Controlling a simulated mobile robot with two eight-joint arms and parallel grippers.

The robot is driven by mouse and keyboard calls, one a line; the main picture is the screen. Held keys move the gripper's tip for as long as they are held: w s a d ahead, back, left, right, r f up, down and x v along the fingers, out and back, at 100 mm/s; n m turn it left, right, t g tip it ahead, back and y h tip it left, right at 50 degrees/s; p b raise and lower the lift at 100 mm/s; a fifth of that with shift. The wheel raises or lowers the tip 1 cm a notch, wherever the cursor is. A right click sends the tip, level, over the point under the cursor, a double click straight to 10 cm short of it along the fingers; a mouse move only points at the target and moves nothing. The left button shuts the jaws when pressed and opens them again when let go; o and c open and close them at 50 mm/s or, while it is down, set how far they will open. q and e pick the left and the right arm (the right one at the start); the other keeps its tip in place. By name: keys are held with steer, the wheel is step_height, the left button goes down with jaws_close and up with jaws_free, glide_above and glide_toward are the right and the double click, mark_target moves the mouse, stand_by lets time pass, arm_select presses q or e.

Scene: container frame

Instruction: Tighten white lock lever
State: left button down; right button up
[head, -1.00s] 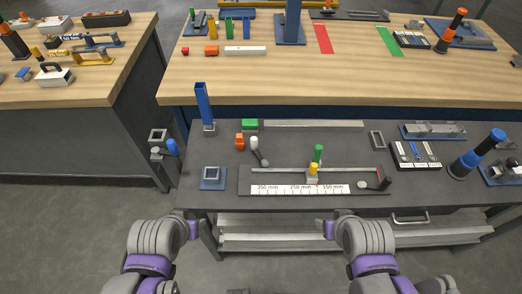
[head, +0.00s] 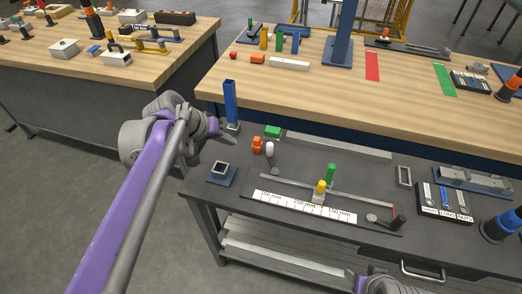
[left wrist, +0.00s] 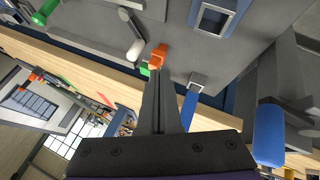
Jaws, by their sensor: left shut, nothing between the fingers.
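The white lock lever (head: 270,149) stands at the left of the dark bench, beside an orange block. It also shows in the left wrist view (left wrist: 136,47), with its white end near the orange block. My left gripper (head: 231,140) is up over the left end of the bench, near the blue post and left of the lever. Its fingers (left wrist: 158,78) are shut with nothing between them, apart from the lever. Their tips overlap the orange block in the wrist picture; I cannot tell the gap. My right gripper is not in view; only part of my right arm shows at the bottom.
The orange block (head: 257,145) and a green block (head: 272,131) sit close to the lever. A blue post (head: 231,101) rises behind my left gripper. A square blue-based holder (head: 221,174) and a ruler fixture (head: 300,206) with yellow and green knobs lie in front.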

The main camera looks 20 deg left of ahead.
arm_select(q)
glide_toward(272, 159)
steer(key=w+a+f, duration=0.2)
steer(key=a, duration=0.1)
steer(key=w+a+f, duration=0.1)
steer(key=shift+w+a+b, duration=0.2)
steer(key=shift+a+b, duration=0.1)
steer(key=shift+b, duration=0.1)
steer(key=shift+w+d+r, duration=0.1)
steer(key=shift+w+d, duration=0.1)
steer(key=shift+d, duration=0.4)
steer(key=shift+w+d+r, duration=0.1)
steer(key=shift+w+d, duration=0.05)
steer(key=shift+d, duration=0.45)
steer(key=shift+w+d, duration=0.15)
steer(key=shift+d, duration=0.35)
